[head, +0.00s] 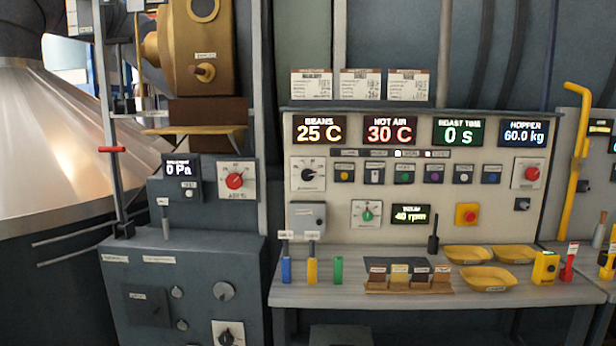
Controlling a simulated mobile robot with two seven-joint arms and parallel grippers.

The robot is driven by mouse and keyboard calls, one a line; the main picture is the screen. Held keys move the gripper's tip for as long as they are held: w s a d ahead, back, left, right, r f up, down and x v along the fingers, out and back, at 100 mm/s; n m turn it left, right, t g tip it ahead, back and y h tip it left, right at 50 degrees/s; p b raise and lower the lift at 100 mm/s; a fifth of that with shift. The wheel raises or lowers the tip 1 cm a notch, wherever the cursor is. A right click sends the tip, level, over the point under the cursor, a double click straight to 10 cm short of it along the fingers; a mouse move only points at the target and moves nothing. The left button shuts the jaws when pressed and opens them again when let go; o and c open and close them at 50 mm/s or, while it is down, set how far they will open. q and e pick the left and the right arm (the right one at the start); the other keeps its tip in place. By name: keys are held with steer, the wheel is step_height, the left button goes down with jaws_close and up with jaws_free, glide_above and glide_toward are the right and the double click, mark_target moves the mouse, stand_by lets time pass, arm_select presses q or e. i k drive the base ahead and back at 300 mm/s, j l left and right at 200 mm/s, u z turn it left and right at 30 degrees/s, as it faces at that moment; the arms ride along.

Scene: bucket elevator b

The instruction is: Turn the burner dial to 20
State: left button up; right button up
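The control panel (420,165) stands in the middle and right of the head view. A black dial on a white square scale plate (308,174) sits at its upper left, its pointer toward the right. A smaller green dial (367,214) sits lower, left of the "40 rpm" display (411,214). A red dial (235,181) is on the separate grey cabinet at left, beside the "0 Pa" display (180,169). The labels are too small to read, so I cannot tell which is the burner dial. Neither gripper is in view.
Displays show beans 25 C (320,130) and hot air 30 C (390,130). A shelf (345,295) below the panel holds yellow trays (487,278), a wooden sample rack (408,287) and small coloured holders (312,270). A yellow lever (574,150) stands at right.

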mark_target(307, 175)
steer(key=i+j, duration=0.8)
